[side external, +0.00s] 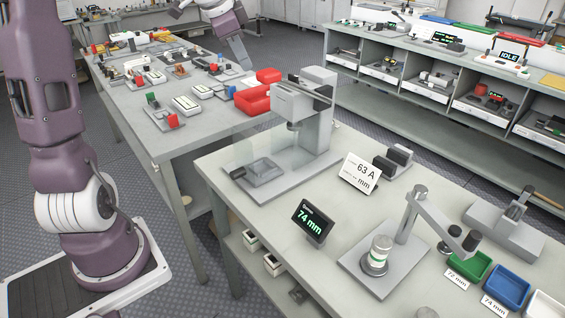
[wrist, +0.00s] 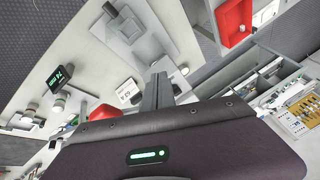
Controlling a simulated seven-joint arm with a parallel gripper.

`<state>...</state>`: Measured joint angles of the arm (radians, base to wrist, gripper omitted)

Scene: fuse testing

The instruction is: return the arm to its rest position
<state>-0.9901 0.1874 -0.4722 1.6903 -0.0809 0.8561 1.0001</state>
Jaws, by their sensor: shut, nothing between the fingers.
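My gripper (wrist: 157,92) shows in the wrist view, its dark fingers together and empty, above the work area and touching nothing. My dark purple wrist housing (wrist: 180,145) with a lit green bar fills the lower part of that view. In the side view my purple arm (side external: 55,130) stands upright on its base at the left. Its upper end runs out of the frame, and I cannot make out my gripper there for certain.
The near bench holds a press-like machine (side external: 310,125), a "74 mm" display (side external: 312,222), a "63 A" card (side external: 361,174) and a gauge stand with a banded cylinder (side external: 378,254). Green (side external: 469,266) and blue (side external: 508,286) trays sit right. Red bins (side external: 252,101) stand behind.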

